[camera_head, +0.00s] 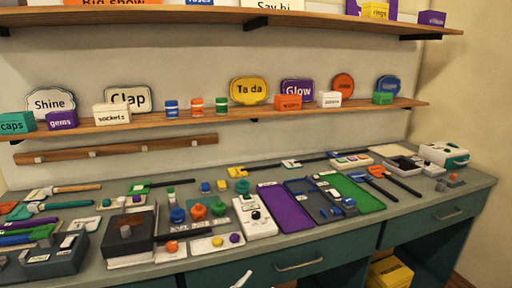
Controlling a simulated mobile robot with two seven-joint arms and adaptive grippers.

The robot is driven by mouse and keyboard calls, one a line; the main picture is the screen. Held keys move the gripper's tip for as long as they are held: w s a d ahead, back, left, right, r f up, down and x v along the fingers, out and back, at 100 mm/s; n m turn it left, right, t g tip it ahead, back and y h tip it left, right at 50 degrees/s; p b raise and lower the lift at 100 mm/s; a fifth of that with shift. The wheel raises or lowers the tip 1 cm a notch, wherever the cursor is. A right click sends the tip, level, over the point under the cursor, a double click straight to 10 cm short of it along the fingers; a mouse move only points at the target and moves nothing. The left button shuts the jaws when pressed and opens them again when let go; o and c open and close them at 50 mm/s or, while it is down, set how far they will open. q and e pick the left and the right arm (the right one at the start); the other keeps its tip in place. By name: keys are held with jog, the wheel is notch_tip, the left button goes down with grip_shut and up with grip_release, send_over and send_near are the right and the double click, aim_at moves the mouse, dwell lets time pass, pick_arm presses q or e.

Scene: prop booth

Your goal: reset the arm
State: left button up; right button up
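Neither of my grippers shows clearly in the head view. A small white shape (242,279) shows at the bottom edge in front of the workbench; it is too small to tell what it is. The workbench (330,232) has a grey top and teal drawers. On it lie a purple tray (286,208), a blue tray (313,207) with small parts in it, and a green tray (354,195). A white control box (254,217) with dark knobs stands left of the purple tray. No arm of mine can be made out.
Shelves above hold signs such as Clap (127,98) and Glow (297,91), and small boxes. Tools with coloured handles crowd the bench's left end. A dark box (128,236) stands at the front left. A yellow bin (390,273) sits under the bench.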

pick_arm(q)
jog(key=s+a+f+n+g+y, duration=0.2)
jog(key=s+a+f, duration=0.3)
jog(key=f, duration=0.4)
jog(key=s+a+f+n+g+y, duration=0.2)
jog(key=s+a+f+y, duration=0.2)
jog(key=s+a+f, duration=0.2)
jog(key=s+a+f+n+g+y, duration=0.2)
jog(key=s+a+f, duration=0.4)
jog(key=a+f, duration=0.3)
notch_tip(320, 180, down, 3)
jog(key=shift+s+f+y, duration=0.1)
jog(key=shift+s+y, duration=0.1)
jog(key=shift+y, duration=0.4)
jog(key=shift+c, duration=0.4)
